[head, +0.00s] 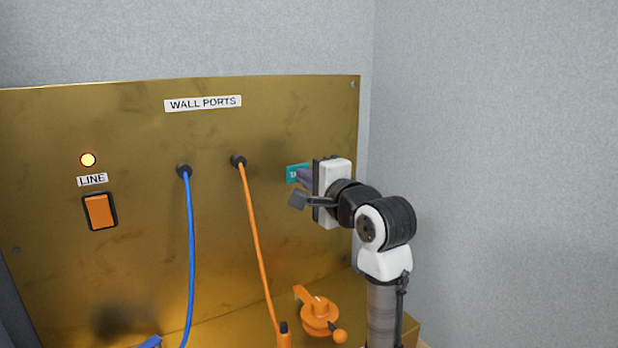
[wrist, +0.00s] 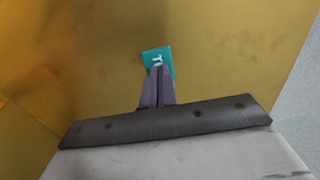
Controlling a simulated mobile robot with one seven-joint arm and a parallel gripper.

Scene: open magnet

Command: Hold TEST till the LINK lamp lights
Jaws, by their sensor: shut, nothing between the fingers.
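My gripper (head: 304,180) is shut and empty, its fingertips close to the brass panel at a teal label (head: 291,173). In the wrist view my gripper (wrist: 158,72) covers the lower part of the same label (wrist: 155,55), on which only a "T" and part of a letter show. Any button under or beside the label is hidden by my fingers, and I cannot tell whether the fingertips touch it.
A blue cable (head: 190,260) and an orange cable (head: 258,250) hang from ports under the WALL PORTS sign (head: 203,103). An orange lever piece (head: 319,316) stands below my arm. A grey wall is at right.

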